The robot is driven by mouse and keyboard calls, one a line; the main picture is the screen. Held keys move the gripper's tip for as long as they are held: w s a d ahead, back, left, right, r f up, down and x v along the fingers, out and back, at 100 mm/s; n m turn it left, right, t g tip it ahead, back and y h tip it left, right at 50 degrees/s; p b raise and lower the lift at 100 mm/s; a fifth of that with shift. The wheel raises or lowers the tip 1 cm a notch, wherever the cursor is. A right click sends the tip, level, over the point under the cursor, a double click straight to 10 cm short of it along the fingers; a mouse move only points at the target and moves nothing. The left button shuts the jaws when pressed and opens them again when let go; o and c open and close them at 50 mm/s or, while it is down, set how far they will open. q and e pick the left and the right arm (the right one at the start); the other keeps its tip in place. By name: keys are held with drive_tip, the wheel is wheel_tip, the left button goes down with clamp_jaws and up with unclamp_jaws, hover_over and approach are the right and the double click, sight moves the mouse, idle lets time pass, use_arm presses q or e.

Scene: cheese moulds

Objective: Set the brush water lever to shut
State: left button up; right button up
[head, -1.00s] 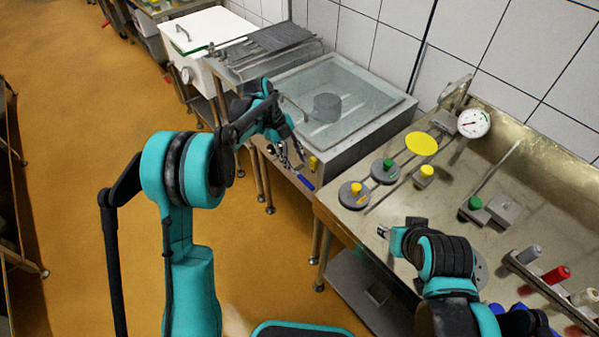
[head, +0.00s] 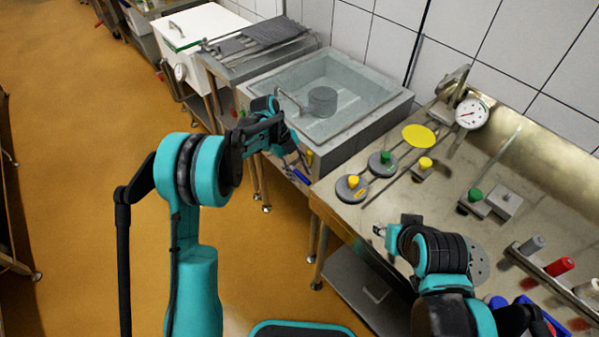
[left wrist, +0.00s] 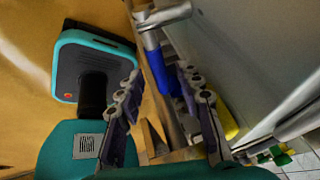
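A lever with a blue grip (head: 301,174) sits at the front of the sink unit, below its rim. It also shows in the left wrist view (left wrist: 171,86), with a metal pipe fitting at its upper end. A yellow grip (head: 309,157) is beside it, partly hidden, and shows in the left wrist view (left wrist: 224,118). My left gripper (head: 296,160) is at the sink front, close to the blue grip. Its two fingers are apart in the left wrist view (left wrist: 158,90), with the blue grip seen between them. I cannot tell whether they touch it. My right gripper (head: 380,231) is over the steel table.
The sink (head: 350,128) holds a grey round block (head: 322,101). The steel table (head: 440,208) carries yellow- and green-knobbed weights, a yellow disc (head: 419,135), a dial gauge (head: 471,113) and a spool rack (head: 550,283). The floor (head: 90,200) at left is open.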

sight(300, 177)
use_arm(q)
clamp_jaws()
drive_tip(key=shift+s+d+f+t+y, duration=0.1)
drive_tip(key=shift+d+f+t+y, duration=0.05)
drive_tip(key=shift+f+t+y, duration=0.35)
drive_tip(key=shift+s+d+f+t+y, duration=0.1)
drive_tip(key=shift+f+t+y, duration=0.2)
drive_tip(key=shift+t+y, duration=0.25)
drive_tip(key=shift+f+m+t+y+b, duration=0.3)
drive_tip(key=shift+f+t+y+b, duration=0.15)
drive_tip(key=shift+f+t+y, duration=0.8)
drive_tip(key=shift+a+r, duration=0.1)
drive_tip(key=shift+r, duration=0.1)
drive_tip(key=shift+o, duration=0.4)
unclamp_jaws()
drive_tip(key=shift+w, duration=0.1)
